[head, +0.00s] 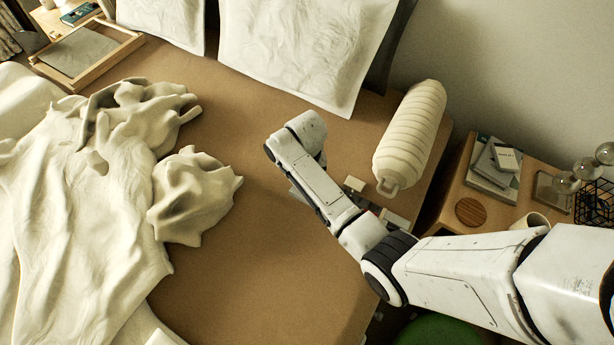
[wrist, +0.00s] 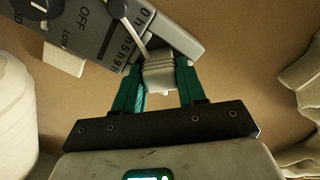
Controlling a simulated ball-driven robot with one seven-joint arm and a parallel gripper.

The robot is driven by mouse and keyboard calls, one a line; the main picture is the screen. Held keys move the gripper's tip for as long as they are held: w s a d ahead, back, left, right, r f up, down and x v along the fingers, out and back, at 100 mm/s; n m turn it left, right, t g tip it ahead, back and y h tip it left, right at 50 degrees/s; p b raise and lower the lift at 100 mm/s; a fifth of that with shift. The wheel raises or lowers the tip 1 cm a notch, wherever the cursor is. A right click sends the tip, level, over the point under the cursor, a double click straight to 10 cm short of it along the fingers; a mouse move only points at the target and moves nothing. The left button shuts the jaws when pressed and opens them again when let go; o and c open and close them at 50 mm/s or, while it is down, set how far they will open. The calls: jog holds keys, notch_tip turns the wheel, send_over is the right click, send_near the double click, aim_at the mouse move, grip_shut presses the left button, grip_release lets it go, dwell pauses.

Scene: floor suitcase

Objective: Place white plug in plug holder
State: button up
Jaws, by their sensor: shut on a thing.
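In the wrist view, my gripper (wrist: 158,80) has two teal fingers closed on a small pale block, which looks like the white plug (wrist: 158,78). Its far end meets or overlaps the edge of a grey control panel (wrist: 100,35) with dials and lettering such as OFF and LOW. I cannot tell whether plug and panel touch. A pale rod (wrist: 132,32) crosses the panel to just above the plug. No part is clearly recognisable as the plug holder. In the head view my arm hides the gripper and plug; a grey edge (head: 300,194) shows beside the arm.
A ribbed white cylinder (head: 410,135) lies to the right, crumpled cream cloth (head: 190,200) to the left. A small pale block (head: 354,184) is near my arm. A nightstand (head: 455,195) holds books and a coaster.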

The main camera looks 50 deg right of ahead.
jog(key=shift+f, duration=0.15)
jog(key=o, duration=1.1)
jog(key=shift+c, duration=0.2)
notch_tip(320, 180, up, 12)
jog(key=p, duration=0.1)
jog(key=s+a+n, duration=0.3)
jog(key=s, duration=0.8)
jog(key=s+a+n+t, duration=0.1)
jog(key=s+a+n, duration=0.2)
jog(key=s, duration=0.8)
jog(key=shift+s+a+f, duration=0.2)
jog(key=shift+a+f, duration=0.15)
jog(key=shift+a, duration=0.4)
